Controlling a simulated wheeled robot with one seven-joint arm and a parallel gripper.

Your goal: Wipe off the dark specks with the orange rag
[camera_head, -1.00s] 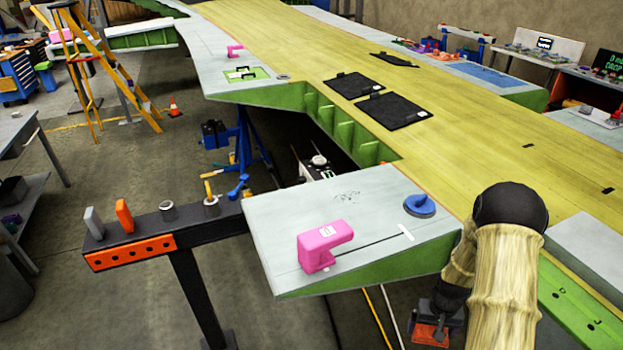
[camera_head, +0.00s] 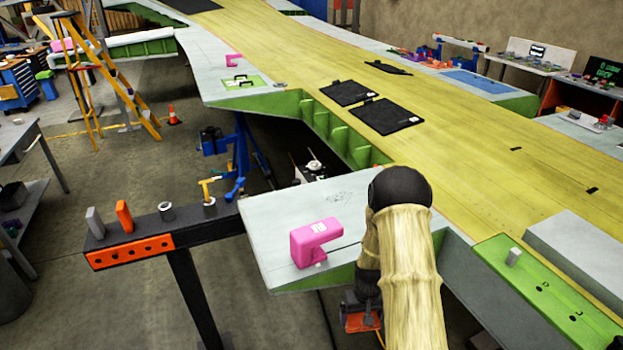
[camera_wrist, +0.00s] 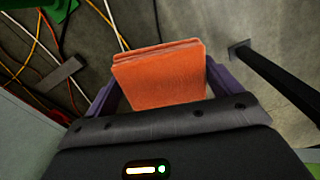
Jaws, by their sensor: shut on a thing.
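My gripper (camera_wrist: 158,88) is shut on the orange rag (camera_wrist: 160,75), a folded block between its two purple fingers in the wrist view. In the head view the rag (camera_head: 358,321) shows low at the front edge of the grey wing panel (camera_head: 275,215), below its top surface and partly hidden by my arm. The dark specks (camera_head: 340,198) lie in a small patch on the grey panel, behind the pink tool and left of my arm. My gripper is apart from them.
A pink tool (camera_head: 312,240) stands on the grey panel near the specks. A black beam (camera_head: 160,225) with an orange plate (camera_head: 130,252) and several small tools is at the left. The panel's left part is clear. My arm hides its right part.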

